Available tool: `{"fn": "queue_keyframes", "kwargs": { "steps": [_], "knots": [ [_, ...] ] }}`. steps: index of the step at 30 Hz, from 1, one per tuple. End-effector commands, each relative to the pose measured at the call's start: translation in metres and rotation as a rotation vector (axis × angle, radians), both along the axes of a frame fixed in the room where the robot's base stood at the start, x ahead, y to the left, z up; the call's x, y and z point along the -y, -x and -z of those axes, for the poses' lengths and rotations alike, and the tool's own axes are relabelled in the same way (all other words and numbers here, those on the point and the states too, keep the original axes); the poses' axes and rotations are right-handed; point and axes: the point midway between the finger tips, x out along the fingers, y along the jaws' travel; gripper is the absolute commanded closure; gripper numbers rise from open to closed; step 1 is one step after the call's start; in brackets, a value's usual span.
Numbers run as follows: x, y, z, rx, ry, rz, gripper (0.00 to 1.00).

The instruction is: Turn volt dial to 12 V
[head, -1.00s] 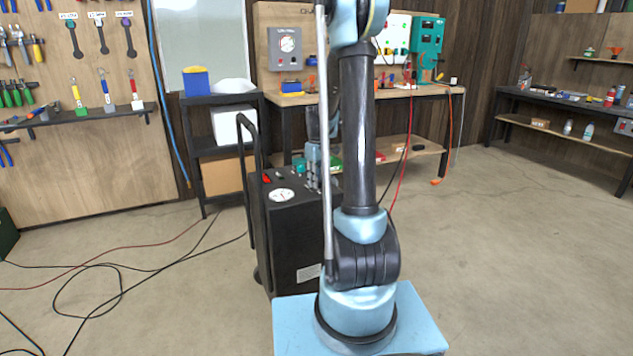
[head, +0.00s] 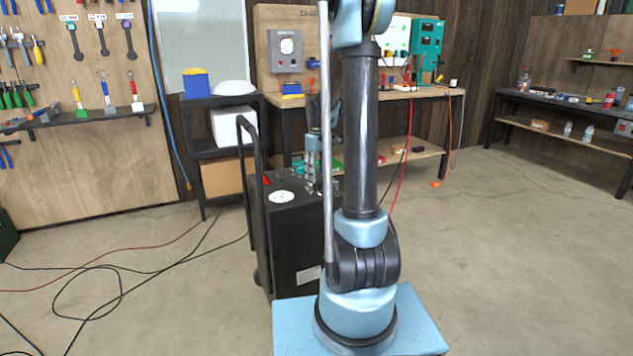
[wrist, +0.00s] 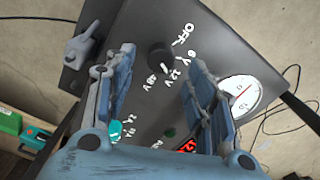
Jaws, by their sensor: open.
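The volt dial (wrist: 158,60) is a dark round knob on the black sloping panel in the wrist view. White marks OFF, 6 V, 12 V and one more voltage stand around it. Its pointer is too dark to read. My gripper (wrist: 158,76) is open, with one finger on each side of the dial in the picture; I cannot tell whether either touches it. In the head view my gripper (head: 313,175) hangs over the top of the black cart charger (head: 294,245), partly hidden by my arm. The dial cannot be made out there.
A second knob (wrist: 169,132) and a teal part (wrist: 115,129) are lower on the panel. A grey clamp (wrist: 88,45) is at upper left. A handle (head: 248,160) rises at the charger's left.

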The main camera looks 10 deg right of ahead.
Motion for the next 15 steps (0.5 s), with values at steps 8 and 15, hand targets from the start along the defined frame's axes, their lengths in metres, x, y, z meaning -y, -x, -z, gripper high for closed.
{"fn": "queue_keyframes", "kwargs": {
  "steps": [8,15],
  "knots": [
    [0.000,0.000,-0.049,0.000,0.000,0.000,0.50],
    [0.000,0.000,-0.073,-0.001,0.001,0.000,0.50]
  ]
}}
